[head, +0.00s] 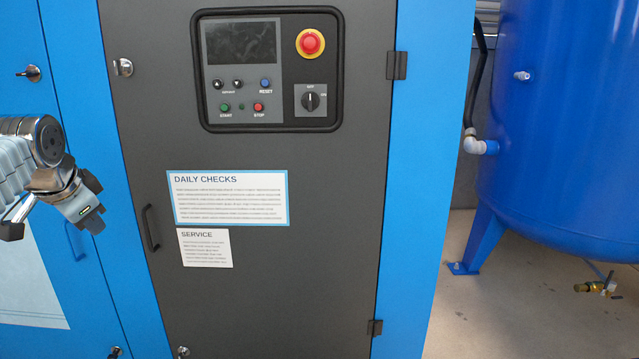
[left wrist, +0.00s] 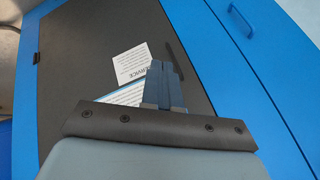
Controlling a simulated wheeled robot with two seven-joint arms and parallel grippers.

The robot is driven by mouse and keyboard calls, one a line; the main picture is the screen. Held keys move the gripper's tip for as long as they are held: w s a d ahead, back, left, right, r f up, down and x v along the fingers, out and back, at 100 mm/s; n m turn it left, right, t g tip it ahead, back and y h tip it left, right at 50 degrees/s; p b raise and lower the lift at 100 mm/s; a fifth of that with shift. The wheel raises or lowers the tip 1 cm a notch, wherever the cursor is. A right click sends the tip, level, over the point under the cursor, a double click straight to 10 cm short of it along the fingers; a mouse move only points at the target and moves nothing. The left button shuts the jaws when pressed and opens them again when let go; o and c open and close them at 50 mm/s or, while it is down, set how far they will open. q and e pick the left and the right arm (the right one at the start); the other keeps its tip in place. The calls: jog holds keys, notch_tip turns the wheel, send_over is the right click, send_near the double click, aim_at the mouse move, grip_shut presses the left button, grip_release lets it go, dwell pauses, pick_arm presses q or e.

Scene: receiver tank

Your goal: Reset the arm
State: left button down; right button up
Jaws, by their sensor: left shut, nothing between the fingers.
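My left arm comes in at the left edge of the head view. Its gripper (head: 92,208) is in front of the blue side panel, left of the dark cabinet door (head: 300,270). In the left wrist view the gripper's fingers (left wrist: 165,84) are together, with nothing between them. They overlap the view of the service and daily checks sheets on the door. My right gripper is not in view.
The control panel (head: 266,68) has a red emergency stop (head: 310,42), a rotary switch (head: 310,97) and several buttons. The door has a dark handle (head: 150,228). A blue tank (head: 565,110) with a brass drain valve (head: 590,287) stands at the right. Floor between is clear.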

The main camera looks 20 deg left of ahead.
pick_arm(q)
jog(key=w+d+f+m+h, duration=0.1)
jog(key=w+d+f, duration=0.4)
jog(key=w+f, duration=0.3)
jog(key=w+d+f+h, duration=0.1)
jog(key=w+d+f, duration=0.5)
jog(key=f, duration=0.3)
jog(key=w+d+f+g+h, duration=0.1)
jog(key=d+f, duration=0.5)
jog(key=f, duration=0.3)
jog(key=w+d+f+g+h, duration=0.1)
jog(key=d+f+h, duration=0.1)
jog(key=d+f, duration=0.5)
jog(key=s+d+f+n+g+h, duration=0.1)
jog(key=s+d+f, duration=0.35)
jog(key=f, duration=0.45)
jog(key=s+d+f+n+g+h, duration=0.1)
jog(key=s+d+f, duration=0.2)
jog(key=d+f, duration=0.45)
jog(key=s+d+f+n, duration=0.1)
jog(key=s+d+f, duration=0.1)
jog(key=s, duration=0.3)
jog(key=s+d+f+n+g, duration=0.1)
jog(key=s+d+f, duration=0.2)
jog(key=s+f, duration=0.1)
jog(key=s+d+f+n+h, duration=0.1)
jog(key=s+d+f, duration=0.2)
jog(key=s, duration=0.4)
jog(key=shift+f, duration=0.6)
jog(key=shift+s, duration=0.1)
